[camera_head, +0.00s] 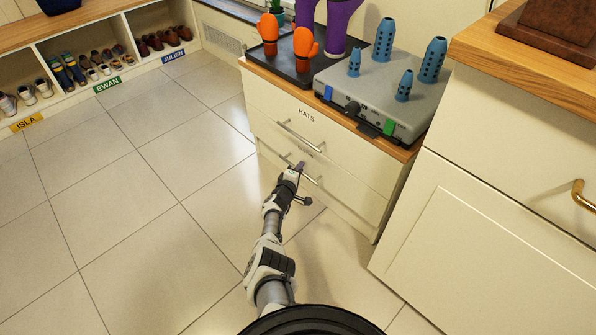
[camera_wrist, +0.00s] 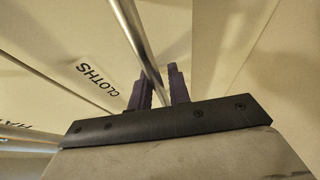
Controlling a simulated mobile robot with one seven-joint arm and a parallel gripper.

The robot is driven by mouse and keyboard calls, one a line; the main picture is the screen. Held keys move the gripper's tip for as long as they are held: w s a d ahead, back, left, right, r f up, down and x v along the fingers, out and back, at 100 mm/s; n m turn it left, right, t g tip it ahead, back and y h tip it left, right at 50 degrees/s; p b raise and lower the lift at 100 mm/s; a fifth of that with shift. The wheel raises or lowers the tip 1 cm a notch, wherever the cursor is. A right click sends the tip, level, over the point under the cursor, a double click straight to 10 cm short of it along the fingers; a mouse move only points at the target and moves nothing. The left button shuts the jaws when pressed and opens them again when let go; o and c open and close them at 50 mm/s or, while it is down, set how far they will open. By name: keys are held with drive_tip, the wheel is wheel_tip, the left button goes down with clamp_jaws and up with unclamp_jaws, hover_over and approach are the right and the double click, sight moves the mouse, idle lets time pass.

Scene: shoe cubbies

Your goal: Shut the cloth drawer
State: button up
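The cloth drawer (camera_head: 336,196) is the lower drawer of the cream cabinet, below the one lettered HATS. Its front seems to stand slightly proud, but my arm and the view angle make the gap hard to judge. Its label CLOTHS (camera_wrist: 92,79) reads clearly in the wrist view. My gripper (camera_head: 298,168) is at this drawer's bar handle (camera_head: 312,180). In the wrist view the metal handle (camera_wrist: 137,40) runs between the two purple fingers (camera_wrist: 160,88), which sit close on either side of it. The gripper looks shut on the handle. The drawer's inside is hidden.
The HATS drawer (camera_head: 275,108) above has its own bar handle (camera_head: 300,136). A dark tray (camera_head: 283,72) and a grey box (camera_head: 345,90) with blue pegs stand on top. A cream cabinet (camera_head: 480,250) stands close at right. Tiled floor (camera_head: 130,210) is clear at left.

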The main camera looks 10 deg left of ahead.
drive_tip(key=shift+d+r, duration=0.15)
drive_tip(key=shift+r, duration=0.1)
drive_tip(key=shift+s+r+p, duration=0.25)
drive_tip(key=shift+s+p, duration=0.2)
drive_tip(key=shift+p, duration=0.45)
drive_tip(key=f+p+v, duration=0.1)
drive_tip(key=p+v, duration=1)
drive_tip(key=v, duration=0.1)
drive_tip(key=shift+s+a, duration=0.4)
drive_tip(key=shift+r, duration=0.1)
